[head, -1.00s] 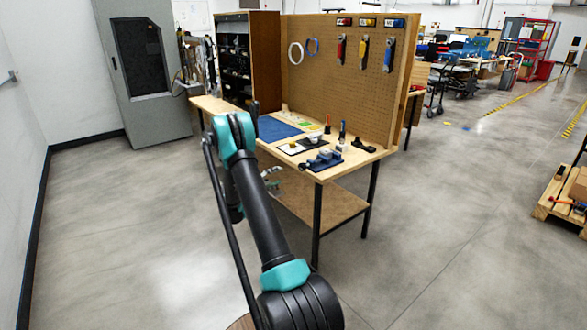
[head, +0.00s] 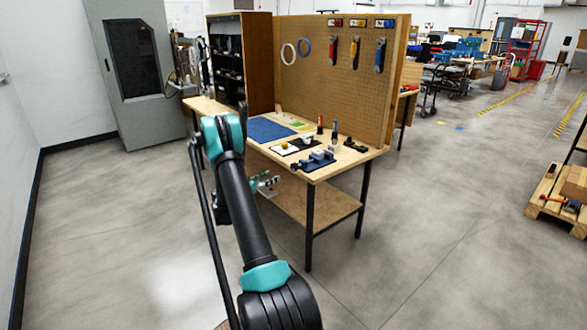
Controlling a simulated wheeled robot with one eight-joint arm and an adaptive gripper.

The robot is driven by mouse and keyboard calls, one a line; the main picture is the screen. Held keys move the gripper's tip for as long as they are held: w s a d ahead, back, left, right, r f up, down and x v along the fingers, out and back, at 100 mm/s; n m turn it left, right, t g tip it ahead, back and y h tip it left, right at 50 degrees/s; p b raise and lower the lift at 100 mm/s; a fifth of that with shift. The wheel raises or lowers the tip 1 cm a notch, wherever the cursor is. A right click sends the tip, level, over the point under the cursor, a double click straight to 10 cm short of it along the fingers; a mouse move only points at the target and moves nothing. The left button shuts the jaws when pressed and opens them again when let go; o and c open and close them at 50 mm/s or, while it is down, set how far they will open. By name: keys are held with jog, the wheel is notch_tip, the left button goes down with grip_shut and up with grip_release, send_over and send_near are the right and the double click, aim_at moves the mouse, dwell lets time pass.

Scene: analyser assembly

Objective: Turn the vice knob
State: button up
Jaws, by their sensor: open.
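The vice (head: 316,161), small and blue-grey, sits on the workbench top near its front right corner. Its knob seems to be at its left end, but it is too small to make out clearly. My gripper (head: 266,183) shows partly behind my arm, in front of the bench's front edge. It is left of the vice and lower in the picture, apart from it. It looks empty with its jaws open; part of it is hidden by my arm.
The workbench (head: 352,157) has a pegboard (head: 310,80) behind it with rolls and tools hanging. A blue mat (head: 268,129), a dark tray and small upright tools share the top. A lower shelf (head: 325,205) juts below. A grey cabinet stands back left.

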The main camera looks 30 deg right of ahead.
aim_at(292, 167)
jog(key=d, duration=0.5)
jog(key=w+d, duration=0.1)
jog(key=d, duration=0.9)
jog(key=shift+w, duration=0.35)
jog(key=shift+c, duration=0.6)
jog(key=c, duration=1)
jog(key=shift+c, duration=0.2)
jog(key=shift+n, duration=0.3)
jog(key=n, duration=0.3)
jog(key=shift+a, duration=0.1)
jog(key=shift+w+n, duration=0.15)
jog(key=shift+n, duration=1.85)
